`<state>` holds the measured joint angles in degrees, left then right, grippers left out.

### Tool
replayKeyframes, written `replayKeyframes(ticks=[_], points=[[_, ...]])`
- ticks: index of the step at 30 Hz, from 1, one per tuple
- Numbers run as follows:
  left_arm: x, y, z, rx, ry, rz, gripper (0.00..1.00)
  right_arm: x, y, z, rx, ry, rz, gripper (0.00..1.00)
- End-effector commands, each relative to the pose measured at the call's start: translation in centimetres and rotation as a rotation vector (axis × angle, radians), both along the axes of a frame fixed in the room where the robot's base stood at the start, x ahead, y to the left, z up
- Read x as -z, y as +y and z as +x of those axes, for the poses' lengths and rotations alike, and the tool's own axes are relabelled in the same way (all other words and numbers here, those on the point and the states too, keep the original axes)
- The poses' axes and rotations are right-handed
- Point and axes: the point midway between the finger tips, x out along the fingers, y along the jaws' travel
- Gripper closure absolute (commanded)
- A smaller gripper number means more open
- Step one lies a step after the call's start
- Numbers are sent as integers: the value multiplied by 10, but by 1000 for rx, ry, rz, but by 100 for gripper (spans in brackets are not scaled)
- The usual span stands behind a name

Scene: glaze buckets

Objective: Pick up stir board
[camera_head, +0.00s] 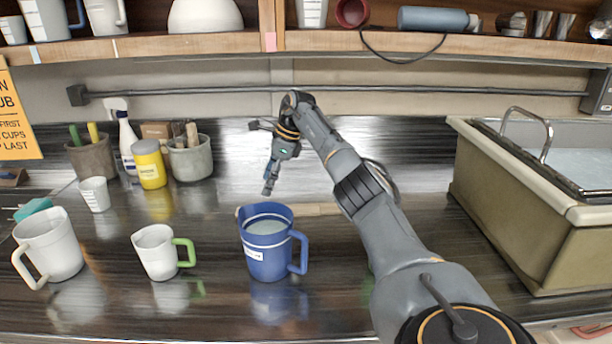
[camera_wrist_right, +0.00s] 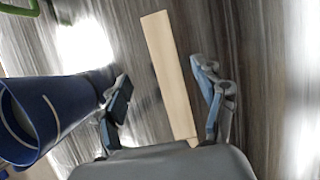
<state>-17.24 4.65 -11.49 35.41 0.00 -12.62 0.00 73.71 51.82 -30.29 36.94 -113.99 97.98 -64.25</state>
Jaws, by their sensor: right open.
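The stir board is a flat, pale wooden strip lying on the dark counter. In the head view its visible part (camera_head: 318,209) runs just behind and right of the blue pitcher (camera_head: 265,243). In the right wrist view the board (camera_wrist_right: 168,70) runs lengthwise between the fingers, its near end close to the palm. My right gripper (camera_head: 269,188) points down above the counter, behind the pitcher. In the right wrist view the gripper (camera_wrist_right: 162,80) is open and empty, with one finger on each side of the board. The left gripper is not in view.
The blue pitcher (camera_wrist_right: 45,112) stands close beside the left finger in the right wrist view. A white jug with a green handle (camera_head: 156,252) and a larger white jug (camera_head: 50,248) stand at left. A sink (camera_head: 520,215) is at right. A shelf (camera_head: 150,47) spans the back.

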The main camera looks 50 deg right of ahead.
Motion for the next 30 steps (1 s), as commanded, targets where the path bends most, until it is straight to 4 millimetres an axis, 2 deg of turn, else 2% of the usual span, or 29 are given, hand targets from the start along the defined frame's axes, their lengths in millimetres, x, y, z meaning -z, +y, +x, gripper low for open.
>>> replayKeyframes(ticks=[3,11,18,22,28,29,30], points=[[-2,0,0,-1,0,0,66,19,6,6,-1,3,1,30],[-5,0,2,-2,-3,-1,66,37,11,12,-1,2,2,30],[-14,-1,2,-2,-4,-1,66,70,18,24,1,2,3,30],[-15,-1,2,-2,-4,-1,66,79,20,26,0,1,0,30],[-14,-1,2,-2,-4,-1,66,80,20,27,0,0,0,30],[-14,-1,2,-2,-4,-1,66,80,20,27,0,0,0,32],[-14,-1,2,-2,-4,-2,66,80,20,27,0,0,0,40]])
